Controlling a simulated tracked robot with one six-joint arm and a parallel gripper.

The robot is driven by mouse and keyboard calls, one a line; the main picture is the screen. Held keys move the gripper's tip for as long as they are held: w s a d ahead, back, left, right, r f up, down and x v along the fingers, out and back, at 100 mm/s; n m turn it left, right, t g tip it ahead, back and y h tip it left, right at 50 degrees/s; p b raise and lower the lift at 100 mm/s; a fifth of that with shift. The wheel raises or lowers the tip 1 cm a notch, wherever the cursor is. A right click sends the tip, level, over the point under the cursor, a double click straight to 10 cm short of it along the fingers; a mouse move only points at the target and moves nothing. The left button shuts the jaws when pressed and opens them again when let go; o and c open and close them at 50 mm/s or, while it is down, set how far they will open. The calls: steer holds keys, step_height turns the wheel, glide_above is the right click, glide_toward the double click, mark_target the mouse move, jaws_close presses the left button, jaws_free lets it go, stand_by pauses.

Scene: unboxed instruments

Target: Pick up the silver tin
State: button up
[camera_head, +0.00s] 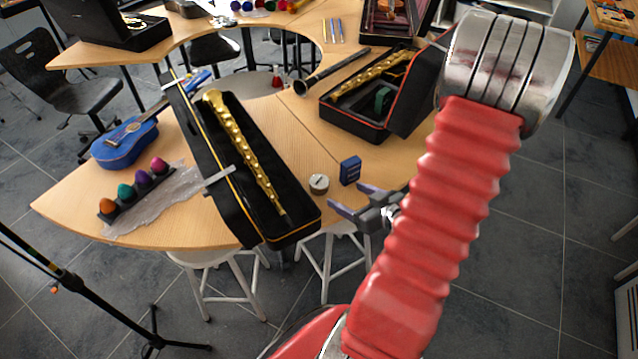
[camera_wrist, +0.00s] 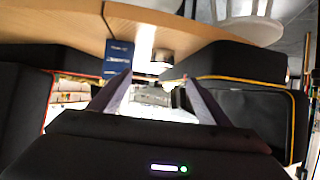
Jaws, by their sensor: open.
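The silver tin (camera_head: 319,184) is a small round tin with a pale lid. It stands on the wooden table near its front edge, between the open black flute-like instrument case and a small blue box. In the wrist view a small tin-like shape (camera_wrist: 161,63) shows beyond the fingertips, partly lost in glare. My gripper (camera_head: 347,196) is open, its two grey fingers spread, to the right of and nearer than the tin, apart from it. In the wrist view my gripper (camera_wrist: 157,75) has nothing visible held between its fingers.
The blue box (camera_head: 350,170) stands upright just right of the tin; it also shows in the wrist view (camera_wrist: 118,58). A long open black case (camera_head: 305,227) with a gold instrument lies left. Another open case (camera_head: 352,128) lies behind. White stools stand below the table edge.

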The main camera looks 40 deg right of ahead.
mark_target(325, 187)
steer(key=shift+s+a+f+t, duration=0.1)
steer(key=shift+s+a+t, duration=0.15)
steer(key=shift+s+t, duration=0.15)
steer(key=shift+w, duration=0.1)
steer(key=x, duration=0.8)
steer(key=shift+a, duration=0.1)
steer(key=shift+w+f, duration=0.15)
steer(key=shift+w, duration=0.1)
steer(key=shift+f+x, duration=0.2)
steer(key=shift+x, duration=1.05)
steer(key=shift+f+x, duration=0.2)
steer(key=shift+x, duration=1.1)
steer(key=shift+s, duration=0.2)
steer(key=shift+c, duration=0.3)
